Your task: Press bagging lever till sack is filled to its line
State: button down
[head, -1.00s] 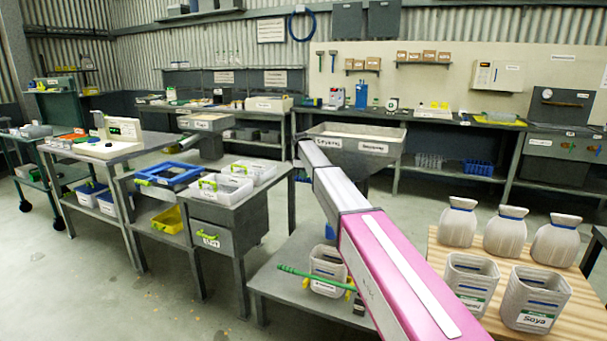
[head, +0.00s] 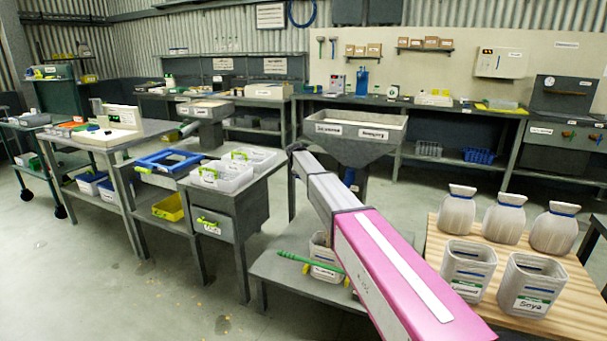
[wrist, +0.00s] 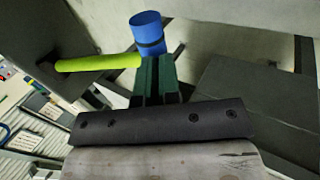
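A white open sack (head: 321,258) with a label and yellow clips stands on a low grey shelf under a grey hopper (head: 356,155). My arm hides part of it, and its fill level cannot be read. A long green bar (head: 311,262), which looks like the lever, crosses in front of the sack. In the wrist view a lime-green bar (wrist: 95,63) reaches in from the left, its end close to my gripper (wrist: 155,62). The dark green fingers lie side by side with only a narrow slit and nothing visible between them. I cannot tell whether they touch the bar.
A blue cylinder (wrist: 147,31) with a dark band stands just beyond my fingertips. A wooden table (head: 437,240) at right holds several sacks, some tied with blue bands, one open one marked Soya (head: 531,285). Grey benches with trays (head: 250,158) stand left. Floor at front left is clear.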

jog(key=shift+f, duration=0.25)
jog(key=v, duration=1.4)
jog(key=shift+s, duration=0.4)
jog(key=shift+a, duration=0.1)
dwell(0.7)
dwell(0.9)
